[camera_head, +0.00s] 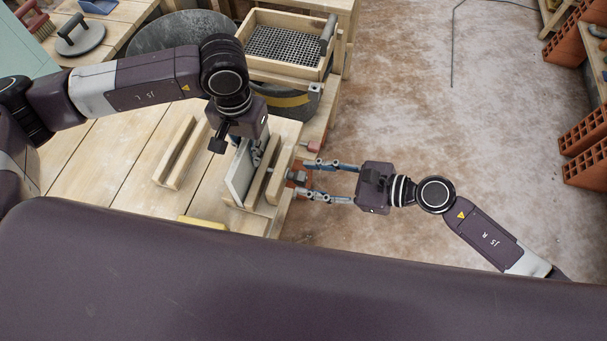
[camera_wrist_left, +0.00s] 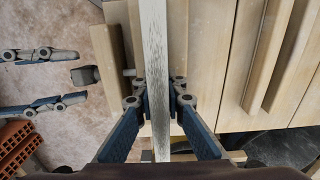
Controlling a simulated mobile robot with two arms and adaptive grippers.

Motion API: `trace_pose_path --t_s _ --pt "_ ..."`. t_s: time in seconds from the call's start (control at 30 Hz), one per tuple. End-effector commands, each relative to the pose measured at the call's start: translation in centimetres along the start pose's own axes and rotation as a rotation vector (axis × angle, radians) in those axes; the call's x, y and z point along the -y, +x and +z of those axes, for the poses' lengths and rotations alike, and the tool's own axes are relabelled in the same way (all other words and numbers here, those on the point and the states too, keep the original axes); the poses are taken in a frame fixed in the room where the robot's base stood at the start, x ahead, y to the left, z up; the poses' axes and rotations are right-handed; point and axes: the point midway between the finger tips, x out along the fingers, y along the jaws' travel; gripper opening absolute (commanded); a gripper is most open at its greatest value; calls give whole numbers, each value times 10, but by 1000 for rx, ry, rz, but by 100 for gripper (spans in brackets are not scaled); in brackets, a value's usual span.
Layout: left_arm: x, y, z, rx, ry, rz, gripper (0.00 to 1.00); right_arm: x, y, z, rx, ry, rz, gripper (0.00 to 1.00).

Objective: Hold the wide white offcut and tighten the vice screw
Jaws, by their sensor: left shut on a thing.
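The wide white offcut (camera_head: 239,172) stands on edge in the wooden vice, beside its jaw (camera_head: 274,186). My left gripper (camera_wrist_left: 159,98) is shut on the offcut (camera_wrist_left: 155,45), one finger on each side; in the head view its wrist partly hides the fingers. The vice screw's dark knob (camera_head: 297,177) sticks out to the right of the bench; it also shows in the left wrist view (camera_wrist_left: 85,75). My right gripper (camera_head: 303,179) is open, its two fingers apart on either side of the knob's end, with gaps to the knob.
A slotted wooden block (camera_head: 180,153) lies on the bench left of the vice. A red-tipped part (camera_head: 313,147) juts from the bench edge near my right gripper. A wooden sieve (camera_head: 285,48) rests on a bucket behind.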

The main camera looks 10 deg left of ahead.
Motion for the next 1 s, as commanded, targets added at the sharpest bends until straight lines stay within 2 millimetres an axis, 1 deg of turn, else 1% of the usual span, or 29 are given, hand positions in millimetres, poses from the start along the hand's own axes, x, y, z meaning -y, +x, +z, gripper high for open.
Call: trace_pose_path --t_s 0.03,0.1,0.2,0.53,0.87,1.0 --pt "0 0 0 -1 0 0 0 1 8 1 2 0 -2 36" --pt "0 0 0 -1 0 0 0 1 15 0 1 0 -2 36" --pt "0 0 0 -1 0 0 0 1 21 0 -1 0 -1 36" --pt "0 0 0 -1 0 0 0 0 24 0 -1 0 -1 36" --pt "0 0 0 -1 0 0 0 1 24 0 -1 0 -1 0" --pt "0 0 0 -1 0 0 0 1 24 0 -1 3 0 0"
